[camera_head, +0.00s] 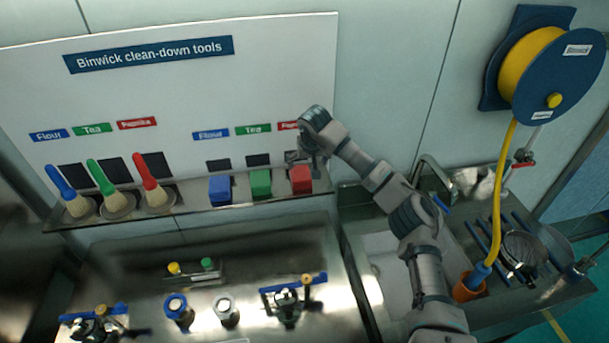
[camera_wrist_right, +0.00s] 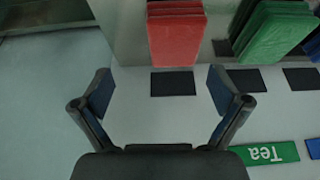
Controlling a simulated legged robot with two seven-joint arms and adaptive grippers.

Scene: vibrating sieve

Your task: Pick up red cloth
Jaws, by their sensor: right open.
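The red cloth (camera_head: 301,180) is a folded stack at the right end of the steel shelf, beside the green cloth (camera_head: 261,183) and the blue cloth (camera_head: 220,189). It also shows at the top middle of the right wrist view (camera_wrist_right: 176,38). My left gripper is in neither view.
Brushes with blue, green and red handles (camera_head: 150,180) stand on the left of the shelf (camera_head: 190,202). The white tool board (camera_head: 270,75) rises behind. A sink (camera_head: 385,260) and a yellow hose (camera_head: 501,190) are at the right. Fittings stand on the steel bench (camera_head: 250,250) below.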

